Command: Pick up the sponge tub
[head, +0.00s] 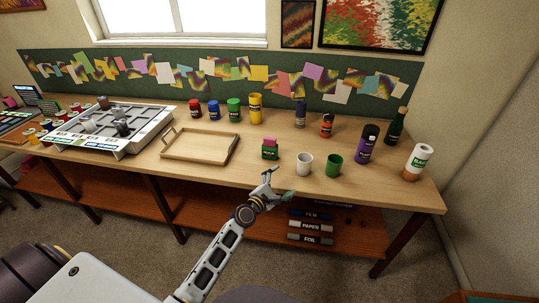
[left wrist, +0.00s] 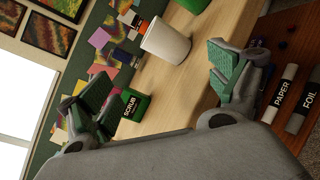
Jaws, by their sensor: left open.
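The sponge tub (head: 269,153) is a small green tub with a pink sponge showing at its top. It stands on the wooden table near the front edge, left of a white cup (head: 304,164). In the left wrist view the tub (left wrist: 133,106), marked SCRUB, shows between the fingers, closer to the left-hand finger, which hides part of it. My left gripper (head: 278,185) is open and empty, just in front of the tub at the table's front edge. My right gripper is not in view.
A green cup (head: 334,166) stands right of the white cup. An empty wooden tray (head: 168,155) lies left of the tub. Paint jars (head: 234,110) line the back. A purple bottle (head: 367,144) and paper roll (head: 417,162) stand right.

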